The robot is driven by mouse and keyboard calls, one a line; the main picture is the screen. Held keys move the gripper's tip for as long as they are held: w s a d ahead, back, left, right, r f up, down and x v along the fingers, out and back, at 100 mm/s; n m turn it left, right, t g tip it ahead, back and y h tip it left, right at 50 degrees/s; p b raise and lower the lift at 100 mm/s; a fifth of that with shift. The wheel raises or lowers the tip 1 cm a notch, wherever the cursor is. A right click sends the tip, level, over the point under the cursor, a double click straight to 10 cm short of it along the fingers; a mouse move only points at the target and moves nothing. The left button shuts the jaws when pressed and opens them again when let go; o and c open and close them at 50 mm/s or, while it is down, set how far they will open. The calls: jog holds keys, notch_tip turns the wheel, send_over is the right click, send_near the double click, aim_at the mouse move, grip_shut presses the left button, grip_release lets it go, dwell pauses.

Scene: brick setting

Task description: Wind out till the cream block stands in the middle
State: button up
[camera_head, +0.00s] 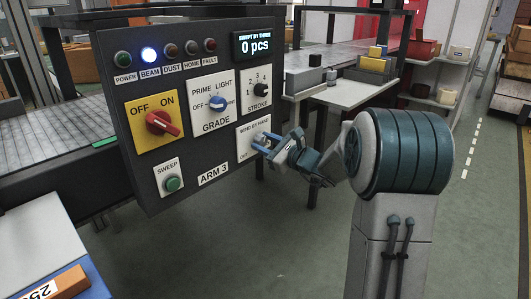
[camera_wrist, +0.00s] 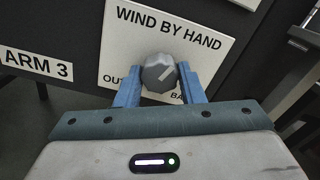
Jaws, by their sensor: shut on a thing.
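The grey wind-by-hand knob (camera_wrist: 159,71) sits on a white plate (camera_wrist: 215,35) lettered "WIND BY HAND", with "OUT" at lower left and a partly hidden word at lower right. A pale line on the knob points to the upper right. My gripper (camera_wrist: 160,86) is shut on the knob, with a blue finger on each side. In the head view my gripper (camera_head: 265,142) reaches the plate at the panel's lower right and hides most of the knob.
The dark panel (camera_head: 225,105) also carries a red OFF/ON switch (camera_head: 162,123), a blue GRADE knob (camera_head: 217,102), a black STROKE knob (camera_head: 261,102) and a green SWEEP button (camera_head: 172,184). The BEAM lamp (camera_head: 149,55) glows; the display (camera_head: 254,45) reads 0 pcs.

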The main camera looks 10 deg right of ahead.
jog(key=shift+d+f+n+b, duration=0.1)
jog(key=shift+f+n+b, duration=0.05)
jog(key=shift+n+b, duration=0.4)
jog(key=o, duration=1)
jog(key=p+v, duration=0.3)
jog(key=v, duration=1)
jog(key=shift+s+d, duration=0.25)
jog(key=shift+s, duration=0.05)
